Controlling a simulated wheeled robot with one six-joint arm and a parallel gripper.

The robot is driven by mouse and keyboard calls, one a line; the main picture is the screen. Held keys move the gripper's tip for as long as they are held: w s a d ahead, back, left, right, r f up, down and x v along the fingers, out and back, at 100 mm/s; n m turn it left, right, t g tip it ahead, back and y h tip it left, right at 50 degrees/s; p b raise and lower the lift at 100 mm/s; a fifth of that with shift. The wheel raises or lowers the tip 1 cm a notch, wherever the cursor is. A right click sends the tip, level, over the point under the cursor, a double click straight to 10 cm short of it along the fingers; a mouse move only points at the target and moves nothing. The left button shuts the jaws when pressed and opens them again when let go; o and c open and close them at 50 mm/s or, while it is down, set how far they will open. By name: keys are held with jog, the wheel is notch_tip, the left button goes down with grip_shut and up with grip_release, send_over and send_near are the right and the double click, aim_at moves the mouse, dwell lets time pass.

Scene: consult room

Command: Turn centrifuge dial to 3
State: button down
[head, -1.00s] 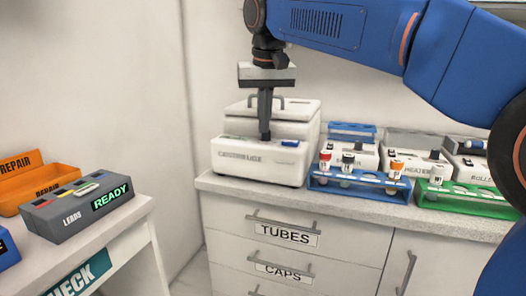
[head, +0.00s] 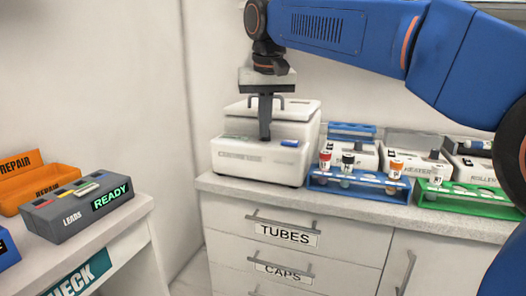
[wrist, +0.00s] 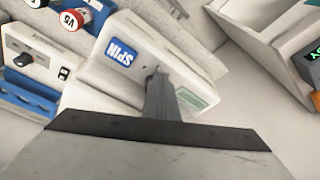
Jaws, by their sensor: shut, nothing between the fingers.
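The white centrifuge (head: 240,163) stands on the counter at the left end, and it also shows in the wrist view (wrist: 95,83). The fingers are shut together and show in the wrist view (wrist: 156,80). The dial is hidden behind the fingers, so its setting cannot be read. Whether the fingertips touch it cannot be told.
A blue tube rack (head: 335,186) stands close right of the centrifuge, with a green rack (head: 460,208) further right. White machines stand behind them. A side table with a grey LEADS box (head: 75,208) and orange REPAIR bin (head: 20,190) is at left.

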jog(key=shift+d, duration=0.55)
jog(key=shift+w+d, duration=0.2)
jog(key=shift+d, duration=0.3)
dwell(0.4)
jog(key=shift+s+d, duration=0.2)
jog(key=shift+s, duration=0.1)
notch_tip(320, 180, up, 6)
dwell(0.7)
jog(key=shift+w+a+f, duration=0.1)
jog(key=shift+a+f, duration=0.35)
jog(key=shift+f, duration=0.55)
jog(key=shift+s+a+f, duration=0.1)
jog(key=shift+a+f, duration=0.3)
jog(key=shift+f, duration=0.6)
jog(key=shift+w+a+f, duration=0.1)
jog(key=shift+a+f, duration=0.35)
jog(key=shift+f, duration=0.55)
